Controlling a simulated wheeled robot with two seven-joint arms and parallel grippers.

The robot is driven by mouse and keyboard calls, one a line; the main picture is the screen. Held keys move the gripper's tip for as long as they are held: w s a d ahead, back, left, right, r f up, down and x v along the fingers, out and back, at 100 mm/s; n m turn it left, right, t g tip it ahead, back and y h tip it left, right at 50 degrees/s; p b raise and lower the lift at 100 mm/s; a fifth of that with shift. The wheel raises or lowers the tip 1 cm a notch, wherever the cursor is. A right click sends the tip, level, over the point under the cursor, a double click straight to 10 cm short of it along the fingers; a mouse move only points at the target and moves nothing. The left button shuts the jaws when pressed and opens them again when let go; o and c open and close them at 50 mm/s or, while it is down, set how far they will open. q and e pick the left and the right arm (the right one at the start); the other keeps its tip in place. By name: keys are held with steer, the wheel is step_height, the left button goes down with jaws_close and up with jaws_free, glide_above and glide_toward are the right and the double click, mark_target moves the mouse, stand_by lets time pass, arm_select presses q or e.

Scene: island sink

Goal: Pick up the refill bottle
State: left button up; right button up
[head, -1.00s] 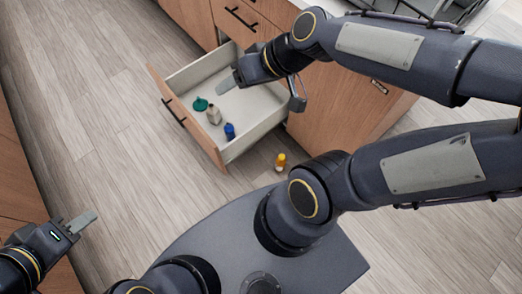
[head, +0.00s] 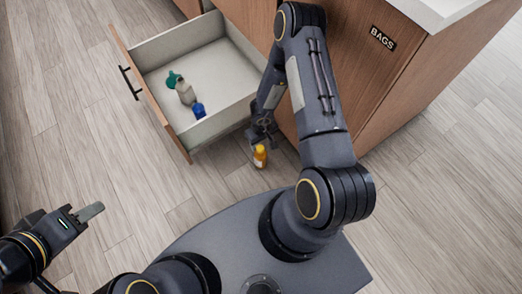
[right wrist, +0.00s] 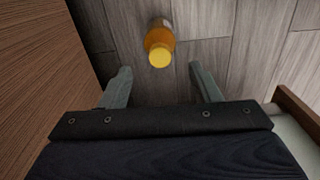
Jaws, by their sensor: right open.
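An orange bottle with a yellow cap (head: 260,156) stands on the floor beside the open drawer. None of the bottles has a readable label, so I cannot tell which is the refill bottle. My right gripper (head: 264,134) is open and empty, pointing down close to the orange bottle. In the right wrist view the orange bottle (right wrist: 160,40) is just beyond the two spread fingers (right wrist: 162,78), roughly centred between them. A grey-beige bottle (head: 186,94), a blue bottle (head: 198,110) and a green item (head: 173,80) are in the drawer. My left gripper (head: 80,212) is over the floor at lower left, away from the bottles.
The open drawer (head: 160,110) juts out left of my right gripper. The wooden cabinet (head: 365,75) with a BAGS label stands close behind and right of that arm. The floor (head: 90,130) left of the drawer is clear.

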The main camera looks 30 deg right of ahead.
mark_target(260, 148)
steer(key=f+b, duration=0.1)
steer(key=f, duration=0.1)
steer(key=f+b, duration=0.2)
steer(key=f, duration=0.1)
steer(key=f+b, duration=0.2)
steer(key=f, duration=0.1)
steer(key=shift+w, duration=0.35)
jaws_close()
